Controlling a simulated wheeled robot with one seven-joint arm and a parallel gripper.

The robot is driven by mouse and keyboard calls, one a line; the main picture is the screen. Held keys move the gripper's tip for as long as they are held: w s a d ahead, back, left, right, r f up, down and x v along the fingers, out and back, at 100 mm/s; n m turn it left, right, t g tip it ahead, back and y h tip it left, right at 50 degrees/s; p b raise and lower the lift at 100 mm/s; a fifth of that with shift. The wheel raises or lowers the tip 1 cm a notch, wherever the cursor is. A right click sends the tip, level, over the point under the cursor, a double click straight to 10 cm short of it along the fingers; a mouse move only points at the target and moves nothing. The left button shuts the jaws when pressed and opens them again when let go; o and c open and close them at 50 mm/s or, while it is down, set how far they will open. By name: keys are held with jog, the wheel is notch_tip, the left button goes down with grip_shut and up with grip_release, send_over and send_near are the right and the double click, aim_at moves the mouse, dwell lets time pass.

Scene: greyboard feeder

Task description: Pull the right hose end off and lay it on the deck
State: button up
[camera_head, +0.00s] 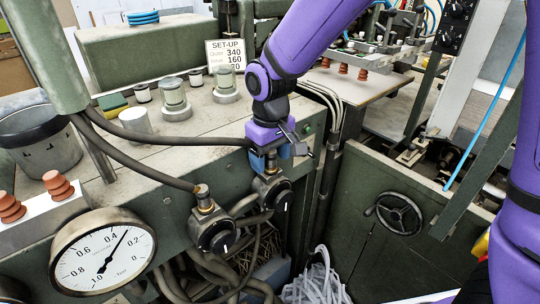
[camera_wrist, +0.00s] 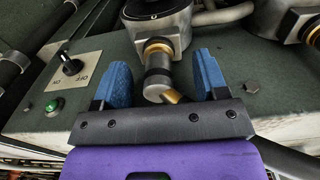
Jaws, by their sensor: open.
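My gripper (camera_head: 272,152) is open at the right valve (camera_head: 272,184) in the head view. In the wrist view its blue fingers (camera_wrist: 161,80) stand on either side of the right hose end (camera_wrist: 158,72), a dark sleeve with a brass collar, with gaps visible beside it. The hose end still sits on the valve's stub. In the head view the right hose (camera_head: 180,140) runs along the worn deck (camera_head: 205,122) and passes behind my gripper, which hides most of its end. The left hose end (camera_head: 204,200) sits on the left valve (camera_head: 216,232).
Several metal knobs (camera_head: 174,100) and a set-up card (camera_head: 226,54) stand at the back of the deck. A pressure gauge (camera_head: 103,252) is at lower left, a pot (camera_head: 40,140) at far left. A handwheel (camera_head: 398,214) is at right. The deck's middle is fairly clear.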

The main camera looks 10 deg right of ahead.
jog(key=shift+c, duration=0.3)
grip_shut()
jog(key=shift+r, duration=2.95)
jog(key=shift+r, duration=0.1)
